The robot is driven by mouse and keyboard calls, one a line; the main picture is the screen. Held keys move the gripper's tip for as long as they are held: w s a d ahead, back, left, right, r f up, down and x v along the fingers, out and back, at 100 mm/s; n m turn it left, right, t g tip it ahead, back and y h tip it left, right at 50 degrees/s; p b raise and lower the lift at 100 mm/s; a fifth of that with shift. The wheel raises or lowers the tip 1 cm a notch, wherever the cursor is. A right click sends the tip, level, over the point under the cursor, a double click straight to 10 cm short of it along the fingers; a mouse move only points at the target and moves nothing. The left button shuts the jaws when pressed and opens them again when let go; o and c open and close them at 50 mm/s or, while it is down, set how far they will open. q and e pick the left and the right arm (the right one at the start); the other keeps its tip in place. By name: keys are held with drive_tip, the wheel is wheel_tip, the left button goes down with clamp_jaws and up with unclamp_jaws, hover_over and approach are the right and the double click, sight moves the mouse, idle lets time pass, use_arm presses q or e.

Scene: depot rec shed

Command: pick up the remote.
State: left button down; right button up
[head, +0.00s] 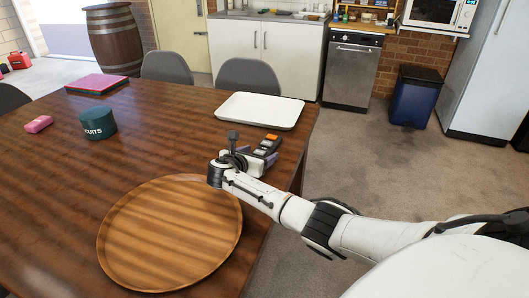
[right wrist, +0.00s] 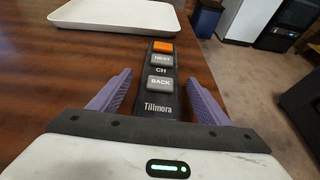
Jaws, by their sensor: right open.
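The remote (head: 267,146) is a dark, narrow handset near the right edge of the brown table. In the right wrist view the remote (right wrist: 161,82) shows an orange button, grey NEXT and BACK buttons and the name Tillmora. My right gripper (head: 257,160) is at the near end of the remote. In the right wrist view its two purple fingers (right wrist: 160,93) are open, one on each side of the remote, with gaps between them and it. The remote's near end is hidden behind the gripper's body. My left gripper is not in view.
A round wooden tray (head: 170,278) lies on the near part of the table (head: 150,155). A white tray (head: 260,122) lies beyond the remote. The table's middle is clear.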

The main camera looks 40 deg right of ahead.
drive_tip(key=c, duration=1.2)
drive_tip(key=shift+r, duration=0.1)
drive_tip(key=shift+c, duration=0.4)
